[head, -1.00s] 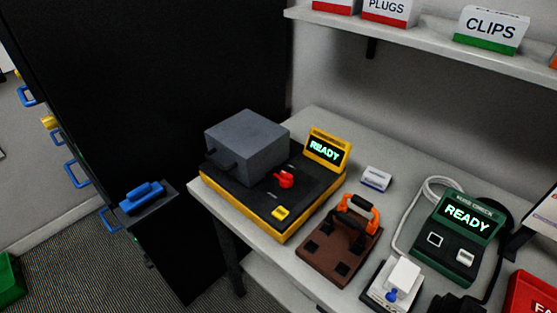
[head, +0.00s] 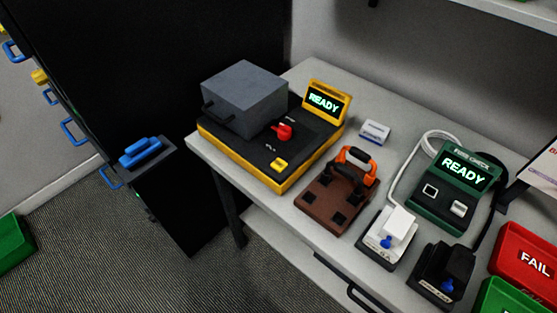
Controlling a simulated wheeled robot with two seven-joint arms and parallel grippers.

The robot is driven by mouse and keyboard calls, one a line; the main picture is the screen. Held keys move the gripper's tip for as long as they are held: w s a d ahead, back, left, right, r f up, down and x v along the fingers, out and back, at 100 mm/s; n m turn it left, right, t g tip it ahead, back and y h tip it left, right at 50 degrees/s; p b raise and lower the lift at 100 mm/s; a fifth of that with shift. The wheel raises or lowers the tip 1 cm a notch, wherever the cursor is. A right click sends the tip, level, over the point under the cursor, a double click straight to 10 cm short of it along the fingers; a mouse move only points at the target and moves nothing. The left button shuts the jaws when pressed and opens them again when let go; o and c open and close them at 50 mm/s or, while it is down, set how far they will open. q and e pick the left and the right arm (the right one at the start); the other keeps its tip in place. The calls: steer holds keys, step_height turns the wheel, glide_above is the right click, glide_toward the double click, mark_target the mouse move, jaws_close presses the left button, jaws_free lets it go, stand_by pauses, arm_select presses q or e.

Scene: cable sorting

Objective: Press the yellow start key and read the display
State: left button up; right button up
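The yellow start key (head: 279,164) sits on the front edge of the black-topped yellow tester (head: 238,160), on the bench. The tester's display (head: 323,102) stands upright at its back right corner and reads "READY" in green. A red knob (head: 282,132) is on the tester's top, and a grey box-shaped cover (head: 244,97) with a handle sits on its left part. Neither of my grippers is in the head view.
A green fuse check unit (head: 455,190), also reading "READY", stands to the right. A brown block (head: 325,212) with an orange-handled tool, a white device (head: 388,236), a black device (head: 436,275) and a red FAIL bin (head: 524,252) crowd the bench's front.

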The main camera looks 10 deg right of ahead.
jaws_close()
stand_by(0.3)
steer(key=shift+a, duration=0.1)
stand_by(1.4)
